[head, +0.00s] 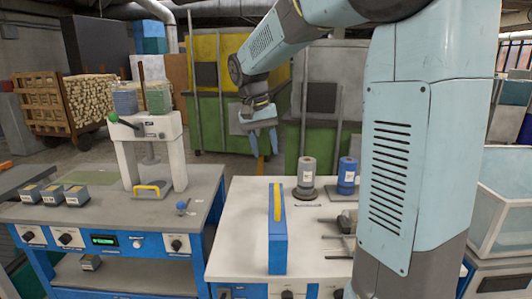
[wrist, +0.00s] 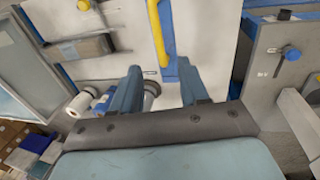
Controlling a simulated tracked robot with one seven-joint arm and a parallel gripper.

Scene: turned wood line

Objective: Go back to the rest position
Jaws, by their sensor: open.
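My gripper (head: 260,125) hangs in the air in the head view, above and behind the right-hand workbench (head: 235,240). In the wrist view my gripper (wrist: 160,85) shows two blue fingers spread apart with nothing held between them. A blue box with a yellow handle (head: 277,235) stands upright on that bench, below and apart from the gripper. Its yellow handle (wrist: 159,35) shows beyond the fingers in the wrist view.
A grey spool (head: 306,172) and a blue spool (head: 347,178) stand at the bench's back. A white press (head: 150,150) and several small boxes (head: 52,194) occupy the left bench. A clear-sided bin (head: 505,205) is at right. Air around the gripper looks free.

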